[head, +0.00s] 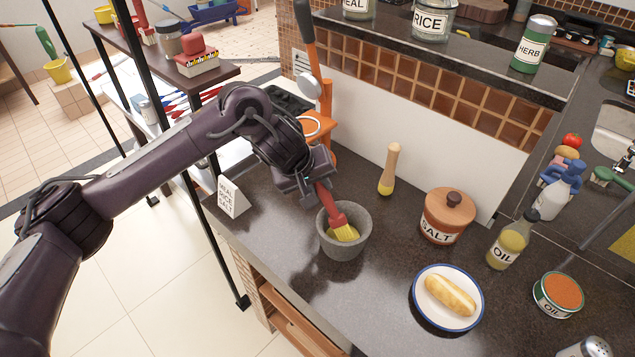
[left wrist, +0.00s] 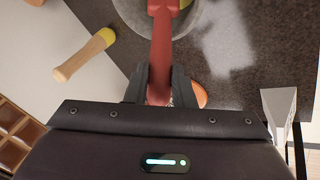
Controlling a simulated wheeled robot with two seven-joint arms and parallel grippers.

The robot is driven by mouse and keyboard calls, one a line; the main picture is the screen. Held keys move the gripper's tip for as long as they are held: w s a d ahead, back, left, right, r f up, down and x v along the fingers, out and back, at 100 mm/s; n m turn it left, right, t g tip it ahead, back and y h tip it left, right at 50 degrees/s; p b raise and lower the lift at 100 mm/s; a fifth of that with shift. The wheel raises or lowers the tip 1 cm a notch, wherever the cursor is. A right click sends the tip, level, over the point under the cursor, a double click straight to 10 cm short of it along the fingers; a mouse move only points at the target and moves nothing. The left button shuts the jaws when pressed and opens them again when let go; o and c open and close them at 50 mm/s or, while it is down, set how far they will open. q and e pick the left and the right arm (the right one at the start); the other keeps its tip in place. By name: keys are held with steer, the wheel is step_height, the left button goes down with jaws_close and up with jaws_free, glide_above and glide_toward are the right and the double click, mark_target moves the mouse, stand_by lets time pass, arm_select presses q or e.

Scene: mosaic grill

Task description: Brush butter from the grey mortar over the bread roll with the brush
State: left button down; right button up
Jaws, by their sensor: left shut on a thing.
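My left gripper (head: 312,188) is shut on the red handle of the brush (head: 338,219). In the left wrist view the red brush handle (left wrist: 161,50) runs forward between the two fingers. The brush points down and its yellowish bristle end is inside the grey mortar (head: 344,246). Whether the bristles touch butter is hard to tell. The mortar rim also shows in the left wrist view (left wrist: 212,22). The bread roll (head: 450,295) lies on a white plate with a blue rim (head: 421,303), to the right of the mortar. My right gripper is not in view.
A wooden pestle (head: 390,168) stands behind the mortar. A salt pot (head: 447,217) stands between mortar and oil bottle (head: 511,240). A round oil tin (head: 558,296) is right of the plate. A folded label card (head: 232,198) stands left. The counter between mortar and plate is clear.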

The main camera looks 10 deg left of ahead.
arm_select(q)
steer(key=shift+s+f+p, duration=0.1)
steer(key=shift+f+p, duration=0.1)
steer(key=shift+p, duration=0.15)
stand_by(1.2)
step_height(320, 180, up, 7)
steer(key=p, duration=0.9)
steer(key=shift+r, duration=0.15)
stand_by(0.3)
step_height(320, 180, up, 7)
steer(key=p, duration=0.2)
stand_by(0.7)
stand_by(0.5)
